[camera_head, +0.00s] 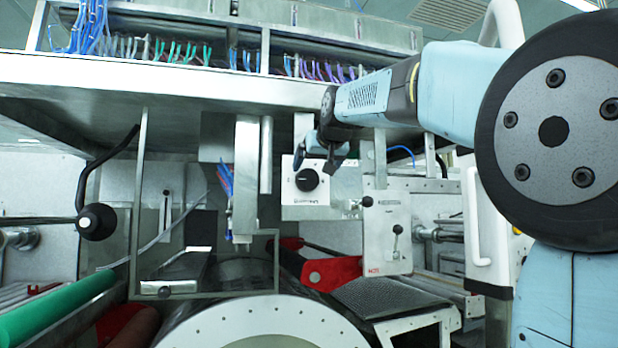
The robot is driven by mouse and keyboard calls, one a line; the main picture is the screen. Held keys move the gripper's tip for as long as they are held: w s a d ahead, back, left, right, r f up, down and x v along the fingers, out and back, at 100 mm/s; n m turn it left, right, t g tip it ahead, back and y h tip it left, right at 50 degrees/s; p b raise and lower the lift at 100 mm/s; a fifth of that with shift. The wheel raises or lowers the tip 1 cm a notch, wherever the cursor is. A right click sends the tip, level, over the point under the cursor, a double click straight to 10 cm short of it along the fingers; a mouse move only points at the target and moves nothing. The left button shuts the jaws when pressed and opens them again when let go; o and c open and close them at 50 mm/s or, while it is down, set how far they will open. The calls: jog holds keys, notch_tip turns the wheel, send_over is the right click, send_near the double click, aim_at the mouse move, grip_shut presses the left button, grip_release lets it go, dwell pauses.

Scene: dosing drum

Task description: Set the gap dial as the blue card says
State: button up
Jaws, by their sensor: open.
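A round black knob (307,180), which looks like the gap dial, sits on a white panel (300,205) near the middle of the view. Small marks and print show on the panel, too small to read. My gripper (318,160) reaches in from the right and is open, in front of the top part of this panel, just above and right of the knob. Its fingers overlap the panel in the picture; I see no grip on the knob, and I cannot tell the depth between them. I cannot make out a blue card.
A grey plate with levers (388,235) stands right of the dial panel. Blue tubes (228,180) hang at its left. A large drum (265,325) lies below, with a red bracket (332,272) above it. A steel ledge (180,80) runs overhead.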

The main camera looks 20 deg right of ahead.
aim_at(309, 178)
jog(key=shift+x, duration=3.05)
jog(key=shift+c, duration=0.3)
jog(key=shift+s, duration=0.1)
jog(key=c, duration=0.9)
jog(key=shift+a, duration=0.15)
jog(key=shift+c, duration=0.3)
